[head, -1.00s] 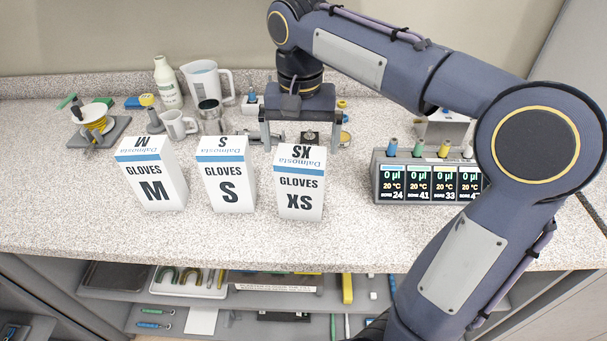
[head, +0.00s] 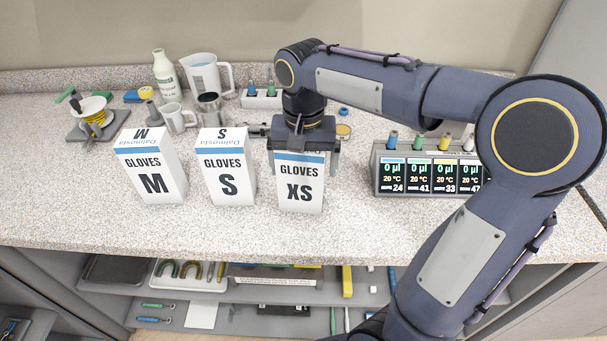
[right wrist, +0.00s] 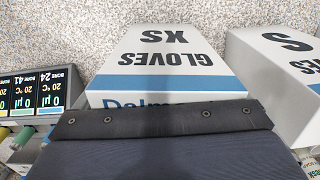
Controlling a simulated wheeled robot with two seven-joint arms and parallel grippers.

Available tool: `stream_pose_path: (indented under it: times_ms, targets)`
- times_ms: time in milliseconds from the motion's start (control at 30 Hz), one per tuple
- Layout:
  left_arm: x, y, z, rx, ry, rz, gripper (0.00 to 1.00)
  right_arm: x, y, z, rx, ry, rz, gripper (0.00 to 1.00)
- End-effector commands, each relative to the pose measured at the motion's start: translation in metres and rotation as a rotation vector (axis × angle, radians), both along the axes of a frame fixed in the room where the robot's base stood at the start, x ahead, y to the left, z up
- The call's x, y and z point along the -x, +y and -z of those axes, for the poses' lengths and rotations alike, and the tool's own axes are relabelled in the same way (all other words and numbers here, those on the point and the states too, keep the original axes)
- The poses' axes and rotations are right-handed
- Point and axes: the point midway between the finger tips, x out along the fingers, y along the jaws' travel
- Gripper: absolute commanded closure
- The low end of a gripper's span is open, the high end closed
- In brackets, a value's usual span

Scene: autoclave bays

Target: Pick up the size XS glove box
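The size XS glove box (head: 299,190) stands upright on the counter, a white carton with a blue band, at the right end of a row of three. My right gripper (head: 303,158) is over its top from behind, one finger by each side of the box. The fingers look open, with a small gap at the right side; firm contact cannot be made out. The gripper hides the box's top. In the right wrist view the XS box (right wrist: 165,50) lies just beyond the dark gripper body, which hides the fingers. My left gripper is out of view.
The S box (head: 228,180) stands close to the left, with the M box (head: 155,180) beyond it. A pipette stand with displays (head: 425,178) is to the right. Mugs, a jug (head: 205,75) and a bottle (head: 166,78) stand behind. The counter in front is clear.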

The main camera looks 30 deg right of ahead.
Motion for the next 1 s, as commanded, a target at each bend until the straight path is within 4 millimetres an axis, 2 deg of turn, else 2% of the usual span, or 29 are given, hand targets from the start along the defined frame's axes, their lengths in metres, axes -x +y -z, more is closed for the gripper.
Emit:
stream_pose_path:
  times_ms: [33,333,667,767,900,1000]
  targets:
    - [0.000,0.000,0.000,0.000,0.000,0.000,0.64,0.000,0.000,0.000,0.000,0.000,0.000,0.13]
    - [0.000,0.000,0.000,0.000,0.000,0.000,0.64,0.000,0.000,-0.001,0.000,-0.001,0.000,0.51]
    - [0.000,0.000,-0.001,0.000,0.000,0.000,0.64,-0.001,0.000,-0.005,-0.001,-0.003,0.000,0.51]
    - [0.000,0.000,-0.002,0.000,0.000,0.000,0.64,-0.001,0.000,-0.014,0.000,-0.005,-0.001,0.51]
    - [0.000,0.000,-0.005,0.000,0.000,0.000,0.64,-0.001,0.001,-0.035,0.000,-0.007,-0.001,0.51]
    - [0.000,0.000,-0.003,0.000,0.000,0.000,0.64,0.016,-0.002,-0.053,0.000,-0.009,0.000,0.51]
